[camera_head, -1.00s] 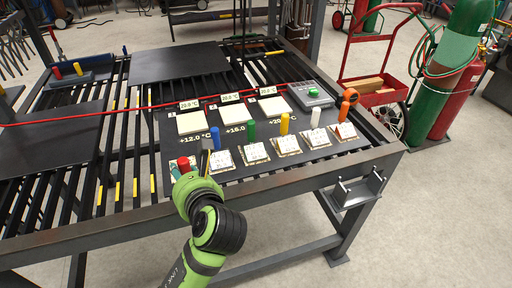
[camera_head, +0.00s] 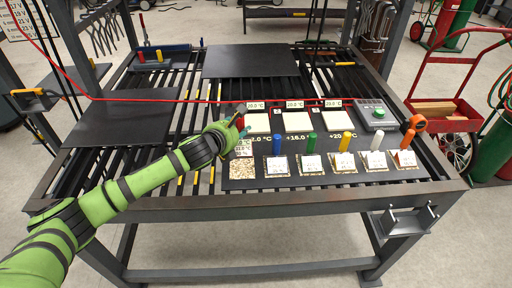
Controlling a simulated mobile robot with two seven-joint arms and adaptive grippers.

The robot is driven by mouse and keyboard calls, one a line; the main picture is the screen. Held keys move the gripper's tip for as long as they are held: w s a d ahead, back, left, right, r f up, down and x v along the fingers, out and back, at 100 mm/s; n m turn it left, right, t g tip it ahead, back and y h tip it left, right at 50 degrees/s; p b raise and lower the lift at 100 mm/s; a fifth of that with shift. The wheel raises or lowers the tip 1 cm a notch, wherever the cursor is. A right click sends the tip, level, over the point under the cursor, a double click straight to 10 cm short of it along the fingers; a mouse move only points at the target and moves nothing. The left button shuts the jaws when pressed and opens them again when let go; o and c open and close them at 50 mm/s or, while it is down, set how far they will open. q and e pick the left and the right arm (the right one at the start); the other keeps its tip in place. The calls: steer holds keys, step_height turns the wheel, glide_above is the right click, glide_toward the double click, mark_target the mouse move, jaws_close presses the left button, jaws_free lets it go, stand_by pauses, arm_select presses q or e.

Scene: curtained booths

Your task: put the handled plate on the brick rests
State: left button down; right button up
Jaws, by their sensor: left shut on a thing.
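My left gripper (camera_head: 234,126) is shut on a red handle (camera_head: 240,122), over the left end of the dark board. A small white tag with printing (camera_head: 243,148) shows just below it; I cannot tell whether this is part of the held plate. The plate under the red handle is mostly hidden by the gripper. A speckled tan square (camera_head: 242,171) lies bare in front of it. Three pale square blocks (camera_head: 258,123), (camera_head: 297,122), (camera_head: 335,121) sit in the back row under temperature signs. I cannot tell which pieces are the brick rests. My right gripper is out of view.
Several labelled squares with upright handles stand in the front row: blue (camera_head: 277,144), green (camera_head: 312,142), yellow (camera_head: 346,140), white and orange. A grey box with a green button (camera_head: 377,113) is at the right. A red cable (camera_head: 170,101) crosses the slatted table. A dark plate (camera_head: 250,60) lies behind.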

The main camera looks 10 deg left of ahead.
arm_select(q)
step_height(320, 180, down, 8)
steer(key=shift+r, duration=0.1)
stand_by(0.4)
steer(key=c, duration=0.8)
jaws_free()
steer(key=shift+f, duration=0.2)
steer(key=shift+r, duration=0.15)
steer(key=v, duration=1.2)
steer(key=shift+b, duration=0.3)
